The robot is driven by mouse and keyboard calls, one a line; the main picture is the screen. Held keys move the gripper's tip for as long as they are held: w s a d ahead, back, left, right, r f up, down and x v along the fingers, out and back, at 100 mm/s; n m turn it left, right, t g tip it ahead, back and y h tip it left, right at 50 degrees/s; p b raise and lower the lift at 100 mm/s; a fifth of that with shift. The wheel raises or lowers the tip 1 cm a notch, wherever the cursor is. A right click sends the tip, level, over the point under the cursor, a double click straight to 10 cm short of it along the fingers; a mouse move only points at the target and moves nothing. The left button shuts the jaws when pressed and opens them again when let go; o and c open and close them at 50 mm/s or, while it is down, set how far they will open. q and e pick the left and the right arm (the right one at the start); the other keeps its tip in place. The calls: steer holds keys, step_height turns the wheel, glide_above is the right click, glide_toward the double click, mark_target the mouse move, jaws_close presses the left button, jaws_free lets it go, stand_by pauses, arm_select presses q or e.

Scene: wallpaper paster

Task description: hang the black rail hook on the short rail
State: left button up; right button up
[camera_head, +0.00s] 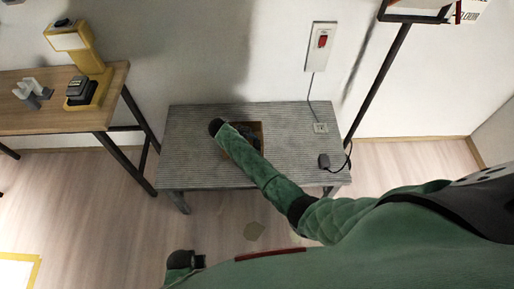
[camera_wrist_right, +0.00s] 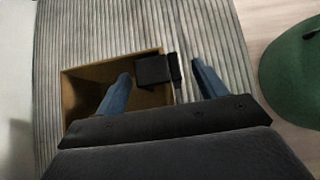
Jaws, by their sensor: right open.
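In the right wrist view, a black blocky piece with a thin upright part (camera_wrist_right: 152,70), which looks like the black rail hook, lies at the right edge of an open brown box. My right gripper (camera_wrist_right: 161,69) is open, its two blue fingers on either side of this piece. I cannot tell whether they touch it. The short rail cannot be made out with certainty.
The brown box (camera_wrist_right: 85,82) is on a grey ribbed table (camera_head: 190,150). A cable and dark plug (camera_head: 324,160) lie at its right end. A wooden table (camera_head: 50,120) at left holds a yellow device (camera_head: 80,50). A red switch (camera_head: 322,40) is on the wall.

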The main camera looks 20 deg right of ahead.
steer(key=shift+d+f, duration=0.25)
steer(key=c, duration=1)
steer(key=shift+c, duration=0.3)
steer(key=shift+r, duration=0.15)
